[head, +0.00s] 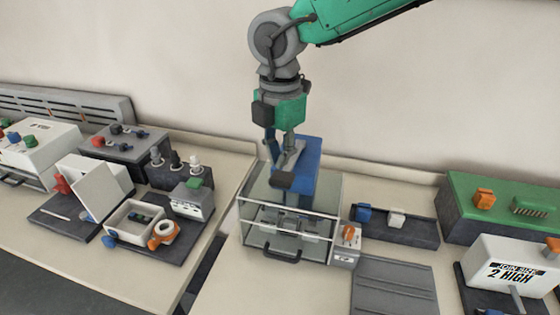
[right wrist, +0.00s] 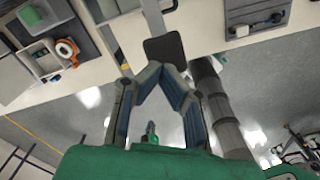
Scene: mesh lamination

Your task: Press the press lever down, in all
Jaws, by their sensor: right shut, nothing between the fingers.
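The press (head: 318,160) has a blue upright column and stands behind a clear guard box with a dark front handle. The press lever (head: 283,181) shows as a dark flat pad in front of the column, above the guard. In the right wrist view the pad (right wrist: 164,49) lies just past my fingertips. My right gripper (head: 285,163) points down at the lever from above, with its fingers shut and empty; its fingertips also meet in the right wrist view (right wrist: 163,68). I cannot tell whether they touch the pad. My left gripper is not in view.
A small box with an orange knob (head: 347,238) stands right of the guard. A dark tray (head: 395,224) with blue and white blocks and a green-topped station (head: 510,200) are further right. A gap parts this table from the left one, which carries several boxes and fixtures.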

